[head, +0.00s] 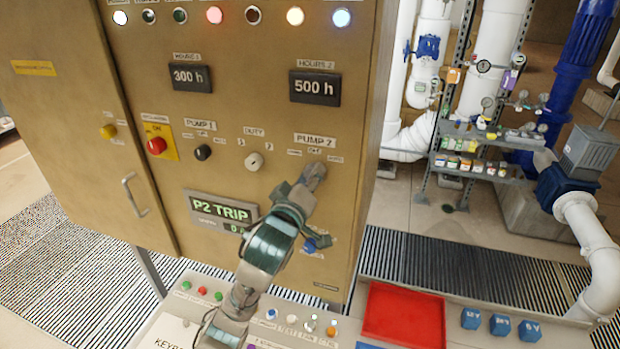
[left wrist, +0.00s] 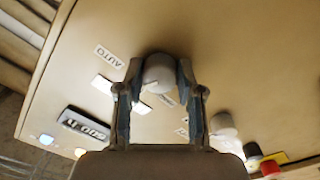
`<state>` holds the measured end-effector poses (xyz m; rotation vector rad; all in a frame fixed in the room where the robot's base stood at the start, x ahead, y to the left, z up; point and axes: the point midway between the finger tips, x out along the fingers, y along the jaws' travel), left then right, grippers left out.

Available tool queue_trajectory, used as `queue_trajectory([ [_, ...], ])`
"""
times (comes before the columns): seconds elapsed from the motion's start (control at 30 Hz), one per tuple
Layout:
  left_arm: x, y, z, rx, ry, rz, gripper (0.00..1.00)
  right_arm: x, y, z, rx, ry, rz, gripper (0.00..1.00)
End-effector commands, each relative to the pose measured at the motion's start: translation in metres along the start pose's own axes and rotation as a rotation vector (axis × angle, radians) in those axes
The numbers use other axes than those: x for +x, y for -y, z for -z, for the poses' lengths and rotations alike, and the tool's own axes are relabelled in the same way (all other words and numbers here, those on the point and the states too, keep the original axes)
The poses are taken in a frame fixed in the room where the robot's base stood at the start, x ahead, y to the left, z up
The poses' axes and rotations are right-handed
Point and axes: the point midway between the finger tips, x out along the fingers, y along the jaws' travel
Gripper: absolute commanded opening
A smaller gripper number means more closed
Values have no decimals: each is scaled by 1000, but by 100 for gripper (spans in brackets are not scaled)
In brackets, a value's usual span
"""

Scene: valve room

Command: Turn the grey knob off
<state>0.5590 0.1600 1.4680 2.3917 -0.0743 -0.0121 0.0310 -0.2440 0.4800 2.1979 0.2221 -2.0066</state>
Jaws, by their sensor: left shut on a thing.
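The grey knob (left wrist: 158,72) sits under the PUMP 2 label on the tan cabinet's front. In the left wrist view its round end shows between the two fingers. In the head view my left gripper (head: 308,181) reaches up to the panel just below that label and largely covers the knob. My left gripper, also seen in the left wrist view (left wrist: 160,84), is shut on the knob, one finger on each side. The knob's pointer setting is hidden. My right gripper is not in view.
The pale DUTY knob (head: 254,161), a black PUMP 1 knob (head: 202,152) and a red emergency button (head: 156,146) lie left of the gripper. A blue knob (head: 318,243) is below. A P2 TRIP display (head: 222,210) is lit. A red tray (head: 404,313) lies in front.

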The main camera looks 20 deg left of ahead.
Motion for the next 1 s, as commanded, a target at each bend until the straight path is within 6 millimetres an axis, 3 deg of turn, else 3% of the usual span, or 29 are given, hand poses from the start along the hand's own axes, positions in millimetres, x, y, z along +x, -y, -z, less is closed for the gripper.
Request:
queue_trajectory([
  [0.4, 1, 0, -1, -273, -3, 2, 2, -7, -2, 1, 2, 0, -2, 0],
  [1.0, 1, 0, -1, -350, -7, 1, 2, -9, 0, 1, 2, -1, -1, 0],
])
